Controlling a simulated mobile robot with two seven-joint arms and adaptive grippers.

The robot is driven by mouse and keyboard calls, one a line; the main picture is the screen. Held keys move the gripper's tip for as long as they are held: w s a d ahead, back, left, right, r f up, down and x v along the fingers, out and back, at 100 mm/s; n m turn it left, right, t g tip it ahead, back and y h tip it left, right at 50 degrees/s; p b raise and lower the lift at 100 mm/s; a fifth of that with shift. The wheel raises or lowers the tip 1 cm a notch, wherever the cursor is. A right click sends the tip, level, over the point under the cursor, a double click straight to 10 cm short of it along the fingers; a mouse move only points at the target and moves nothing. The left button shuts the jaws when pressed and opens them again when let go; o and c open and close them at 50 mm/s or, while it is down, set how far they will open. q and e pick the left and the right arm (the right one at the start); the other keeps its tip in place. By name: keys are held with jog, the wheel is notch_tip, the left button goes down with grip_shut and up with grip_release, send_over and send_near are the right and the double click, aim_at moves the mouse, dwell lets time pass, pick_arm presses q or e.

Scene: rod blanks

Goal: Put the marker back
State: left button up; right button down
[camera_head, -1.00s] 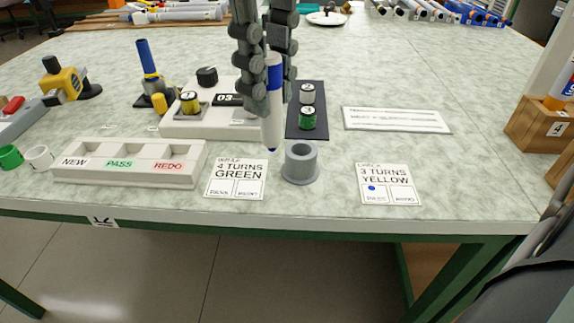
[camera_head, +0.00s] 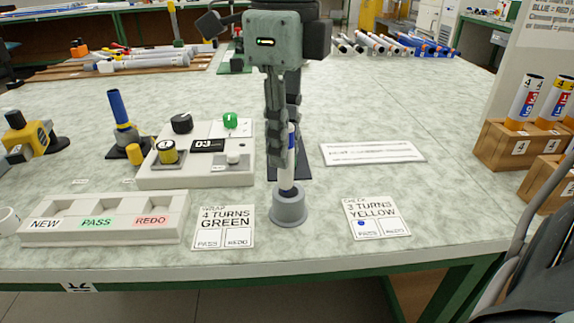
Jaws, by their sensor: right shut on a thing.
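The marker (camera_head: 287,175) has a white body with blue near its top. It stands upright with its lower end in the mouth of the grey round holder (camera_head: 288,209) near the table's front edge. My right gripper (camera_head: 283,145) points down from above and is shut on the marker's upper part, hiding much of it. How deep the tip sits in the holder is hidden. My left gripper is not in view.
Left of the holder lies the 4 TURNS GREEN card (camera_head: 223,227); right is the 3 TURNS YELLOW card (camera_head: 376,217), with a blue dot. A NEW/PASS/REDO tray (camera_head: 105,232) and a white device (camera_head: 195,176) stand left. A white label sheet (camera_head: 372,153) lies behind right.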

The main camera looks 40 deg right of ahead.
aim_at(286, 177)
jog(key=shift+w+d+f, duration=0.2)
jog(key=shift+d+f, duration=0.2)
jog(key=shift+f, duration=0.05)
notch_tip(286, 177, down, 3)
jog(key=shift+f, duration=0.4)
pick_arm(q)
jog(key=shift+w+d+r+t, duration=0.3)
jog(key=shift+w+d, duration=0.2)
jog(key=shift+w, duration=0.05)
pick_arm(e)
jog(key=shift+r, duration=0.1)
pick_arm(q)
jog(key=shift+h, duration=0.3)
pick_arm(e)
jog(key=shift+b, duration=0.35)
jog(key=c, duration=1.4)
grip_release()
jog(key=shift+c, duration=0.2)
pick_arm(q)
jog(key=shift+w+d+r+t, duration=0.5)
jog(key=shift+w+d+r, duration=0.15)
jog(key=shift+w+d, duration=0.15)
